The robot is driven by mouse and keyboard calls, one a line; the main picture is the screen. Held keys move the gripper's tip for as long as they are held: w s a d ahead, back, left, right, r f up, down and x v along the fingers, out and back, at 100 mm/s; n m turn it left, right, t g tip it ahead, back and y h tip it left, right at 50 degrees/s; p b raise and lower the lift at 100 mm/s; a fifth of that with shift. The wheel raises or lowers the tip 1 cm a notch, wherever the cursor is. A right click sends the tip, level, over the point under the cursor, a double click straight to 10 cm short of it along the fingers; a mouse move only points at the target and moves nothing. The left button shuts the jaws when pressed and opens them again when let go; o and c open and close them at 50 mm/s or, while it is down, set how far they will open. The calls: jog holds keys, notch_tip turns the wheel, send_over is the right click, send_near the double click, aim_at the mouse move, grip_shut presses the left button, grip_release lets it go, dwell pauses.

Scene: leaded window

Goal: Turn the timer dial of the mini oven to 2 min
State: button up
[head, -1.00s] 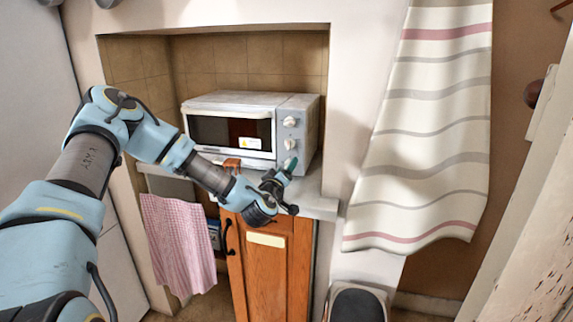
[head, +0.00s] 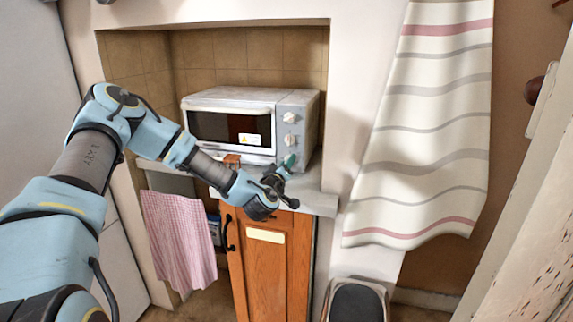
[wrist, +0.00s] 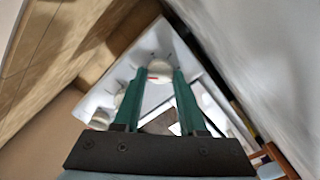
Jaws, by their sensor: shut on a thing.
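The mini oven (head: 232,100) stands on the counter in the alcove, with a grey control panel on its right front. Two white dials, the upper dial (head: 289,118) and the middle dial (head: 289,139), show in the head view. My gripper (head: 291,160) is at the lower part of the panel and hides what is there. In the wrist view my gripper (wrist: 160,75) has its green fingers on both sides of a white dial, the timer dial (wrist: 160,68), and is shut on it. The dial's marks are too small to read.
The counter edge (head: 322,203) and a wooden cupboard door (head: 270,265) lie below my gripper. A checked pink cloth (head: 178,235) hangs at left. A striped curtain (head: 425,130) hangs at right, and a stool (head: 357,300) stands on the floor.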

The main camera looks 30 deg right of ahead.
grip_shut()
jog(key=shift+m+b, duration=0.55)
jog(key=shift+m, duration=0.15)
jog(key=o, duration=1)
grip_release()
jog(key=shift+o, duration=0.2)
